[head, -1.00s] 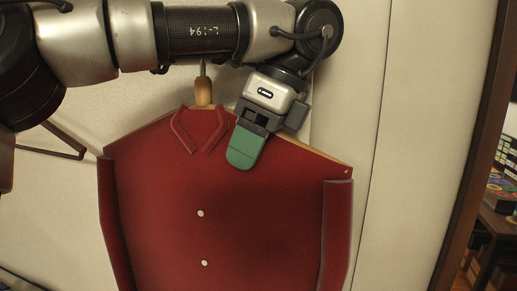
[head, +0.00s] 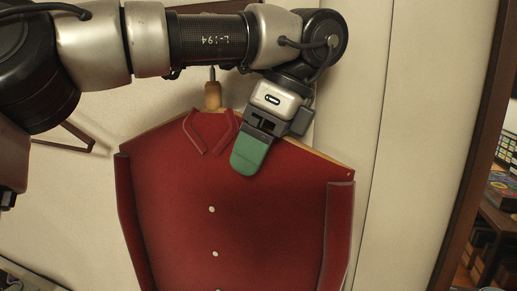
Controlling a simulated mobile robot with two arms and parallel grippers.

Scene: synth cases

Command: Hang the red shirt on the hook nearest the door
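The red shirt (head: 225,215), with a collar and white buttons, hangs on a wooden hanger (head: 213,97), tilted slightly down to the right. The hanger's thin metal stem rises from its wooden neck and passes out of sight behind my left arm. My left gripper (head: 250,155) is at the shirt's right shoulder, just right of the collar. One green finger lies over the front of the cloth; the other finger is hidden, seemingly behind the shirt, so the gripper looks shut on it. No wall hook shows clearly. My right gripper is not in view.
A brown wooden frame (head: 481,150) edges an opening at the right, with a dark table (head: 500,220) bearing several items beyond. A pale panel (head: 425,130) with a vertical seam is left of it. A brown wooden piece (head: 78,135) shows at the left wall.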

